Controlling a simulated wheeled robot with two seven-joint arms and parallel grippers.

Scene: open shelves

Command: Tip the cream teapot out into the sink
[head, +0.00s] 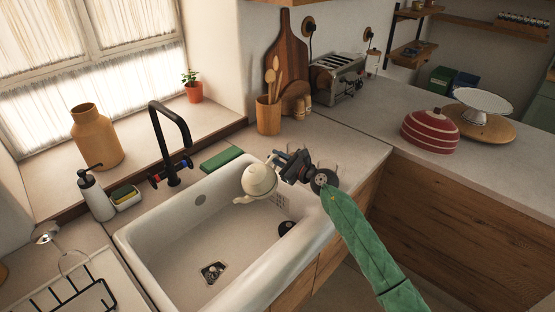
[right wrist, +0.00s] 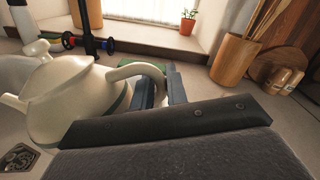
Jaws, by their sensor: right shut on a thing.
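The cream teapot (head: 258,180) is held in the air over the right back part of the white sink (head: 165,250). In the head view its spout points left and down toward the basin. My right gripper (head: 279,161) is shut on its handle, on the teapot's right side. In the right wrist view the teapot (right wrist: 75,95) fills the left, with its handle (right wrist: 130,72) between the fingers (right wrist: 160,90). No liquid shows coming from the spout. My left gripper is not in view.
A black tap (head: 170,140) rises behind the sink. A soap bottle (head: 95,193), a sponge holder (head: 125,197) and a green sponge (head: 221,159) stand along the back rim. A utensil pot (head: 268,117) stands behind the teapot. A dish rack (head: 75,295) is at lower left.

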